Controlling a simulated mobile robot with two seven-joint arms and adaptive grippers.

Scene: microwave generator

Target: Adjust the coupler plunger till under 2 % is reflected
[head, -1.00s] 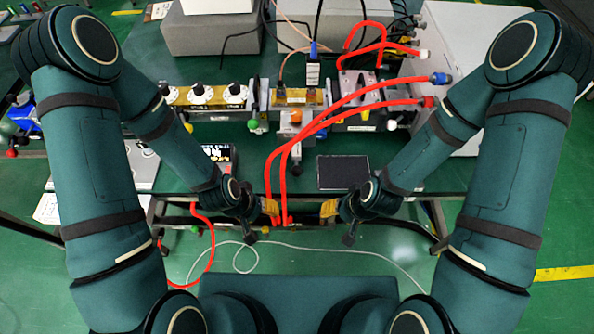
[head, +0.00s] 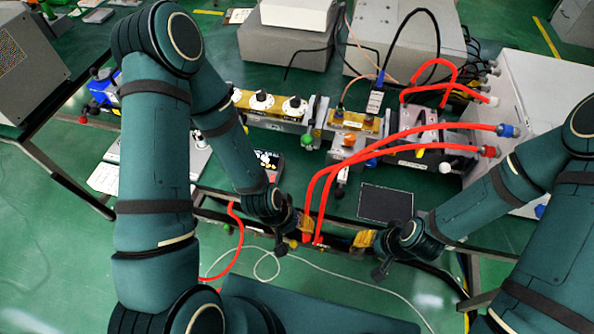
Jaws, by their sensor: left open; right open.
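A brass waveguide line runs along the bench. I cannot tell which part is the coupler plunger. My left gripper (head: 300,228) is open and empty at the bench's front edge. My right gripper (head: 366,243) is open and empty, also near that edge. Both are apart from the waveguide.
Red hoses (head: 400,137) arch from the white cabinet (head: 545,95) on the right across the bench to its front edge, between my grippers. A dark flat panel (head: 385,203) lies near the front edge. Grey boxes (head: 285,45) stand at the back.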

